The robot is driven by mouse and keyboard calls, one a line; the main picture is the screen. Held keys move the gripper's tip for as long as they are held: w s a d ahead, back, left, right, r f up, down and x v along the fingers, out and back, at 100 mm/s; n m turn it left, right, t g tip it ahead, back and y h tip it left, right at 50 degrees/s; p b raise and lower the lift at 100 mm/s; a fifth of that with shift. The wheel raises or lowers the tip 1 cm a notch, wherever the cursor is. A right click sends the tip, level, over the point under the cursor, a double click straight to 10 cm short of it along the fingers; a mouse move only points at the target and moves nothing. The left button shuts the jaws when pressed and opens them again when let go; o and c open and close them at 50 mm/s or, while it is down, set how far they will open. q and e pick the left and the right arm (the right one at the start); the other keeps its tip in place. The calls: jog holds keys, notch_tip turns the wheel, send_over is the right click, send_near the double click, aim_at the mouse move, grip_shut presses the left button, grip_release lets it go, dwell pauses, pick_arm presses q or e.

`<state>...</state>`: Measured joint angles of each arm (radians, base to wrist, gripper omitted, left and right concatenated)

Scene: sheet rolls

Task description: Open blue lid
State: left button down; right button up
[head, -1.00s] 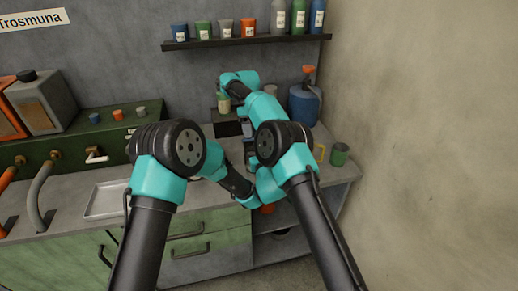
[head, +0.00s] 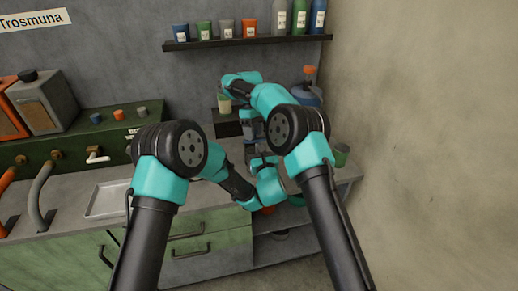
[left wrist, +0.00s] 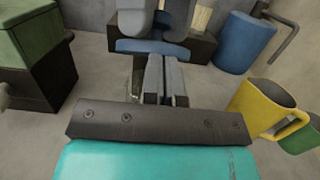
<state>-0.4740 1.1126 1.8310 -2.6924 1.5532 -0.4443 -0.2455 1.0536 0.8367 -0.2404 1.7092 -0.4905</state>
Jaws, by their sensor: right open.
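The blue lid (left wrist: 150,46) shows as a curved blue rim in the left wrist view. It lies just beyond my left gripper (left wrist: 163,62), whose two grey fingers stand close together; I cannot tell if they touch anything. What is under the lid is mostly hidden by these fingers. My right gripper (left wrist: 156,14) comes down from above with its two grey fingers apart over the lid. In the head view both grippers meet near the counter's back and are largely hidden by my arms.
A blue container (left wrist: 243,42), a yellow mug (left wrist: 262,103) and a green cup (left wrist: 303,140) stand on the right. The green cup also shows in the head view (head: 341,154). A shelf (head: 245,40) with several containers is above. A metal tray (head: 105,200) lies left.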

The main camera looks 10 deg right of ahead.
aim_at(256, 139)
jog(key=shift+s+d+f+t, duration=0.1)
jog(key=shift+s+f+t, duration=0.65)
jog(key=shift+f+t, duration=0.25)
jog(key=shift+s+d+f+t, duration=0.1)
jog(key=shift+s+f+t, duration=0.6)
jog(key=shift+f+t, duration=0.25)
notch_tip(256, 139, up, 15)
jog(key=shift+w+a, duration=0.15)
jog(key=shift+w, duration=0.1)
jog(key=s+d+f+m+g+y, duration=0.1)
jog(key=s+d+f, duration=0.3)
jog(key=f, duration=0.4)
jog(key=s+d+f+m+g+y, duration=0.1)
jog(key=s+d+f, duration=0.3)
jog(key=f, duration=0.3)
jog(key=s+d+f+m+g+y, duration=0.1)
jog(key=s+d+f, duration=0.3)
jog(key=f, duration=0.4)
jog(key=s+a+f+m+t, duration=0.1)
jog(key=s+f+m, duration=0.3)
jog(key=s+f, duration=0.6)
jog(key=s+a+f+m+t+y, duration=0.1)
jog(key=s+a+f+m+t, duration=0.1)
jog(key=s+f, duration=0.8)
jog(key=s+m+t, duration=0.1)
jog(key=s+m, duration=0.1)
jog(key=s, duration=0.2)
jog(key=shift+s+a, duration=0.25)
jog(key=shift+s, duration=0.1)
